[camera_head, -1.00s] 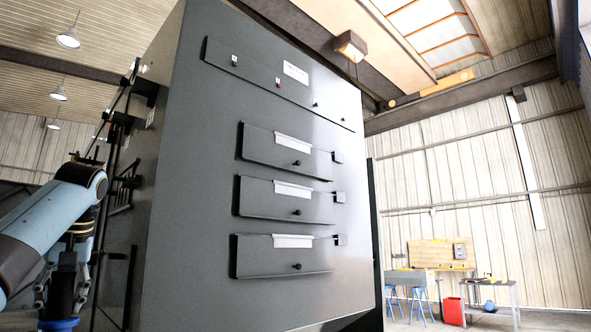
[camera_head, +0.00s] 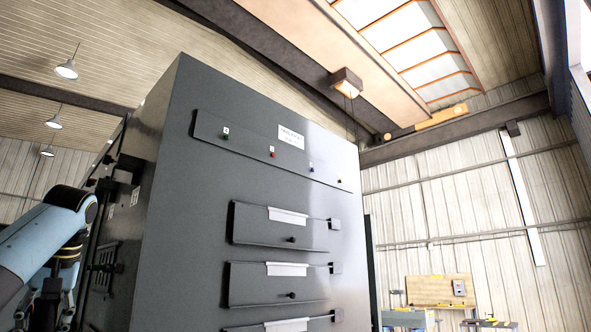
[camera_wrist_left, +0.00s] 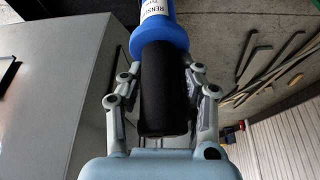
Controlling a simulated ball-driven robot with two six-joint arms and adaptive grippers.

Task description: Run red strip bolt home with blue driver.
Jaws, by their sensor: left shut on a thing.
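The long upper strip (camera_head: 250,145) on the grey cabinet's front carries several small studs. One stud is red (camera_head: 272,153), left of centre and below a white label; I cannot tell how far it sticks out. My left gripper (camera_head: 50,308) is at the lower left, beside the cabinet's left side and well away from the strip. In the left wrist view my left gripper (camera_wrist_left: 163,100) is shut around the black grip of the blue driver (camera_wrist_left: 160,42). The driver's tip is out of view. My right gripper is not in view.
The tall grey cabinet (camera_head: 170,240) fills the middle, with several lower panels (camera_head: 280,228) bearing black knobs and white tags. Dark fittings (camera_head: 110,185) stick out of its left side near my arm. A workbench (camera_head: 490,324) stands far right, with free room between.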

